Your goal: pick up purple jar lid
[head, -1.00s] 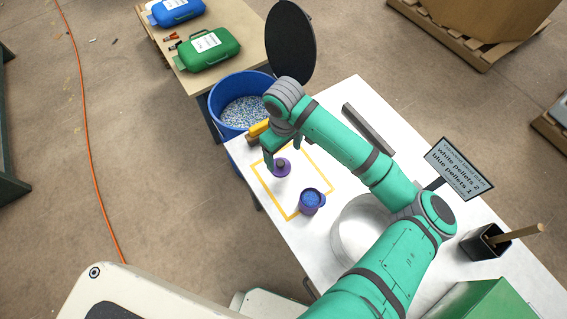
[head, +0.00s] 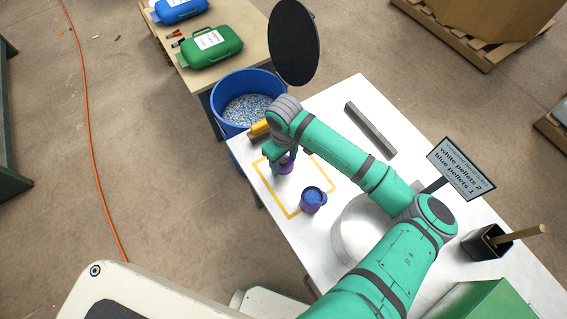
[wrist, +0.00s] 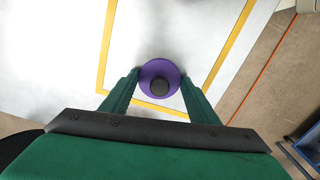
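The purple jar lid (wrist: 159,72) is a round disc with a dark grey knob. It lies on the white table inside the yellow taped outline, and in the head view the lid (head: 286,166) is partly hidden by my gripper. My gripper (wrist: 160,83) is open, with one finger on each side of the lid. In the wrist view the fingertips reach the lid's left and right edges; I cannot tell whether they touch it. In the head view my gripper (head: 281,170) is low over the lid. A purple jar (head: 312,200) with blue contents stands nearby.
A grey bar (head: 370,130), a sign (head: 461,168) and a black holder (head: 487,242) are on the table (head: 270,208). A blue bin of pellets (head: 246,108) stands by its edge.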

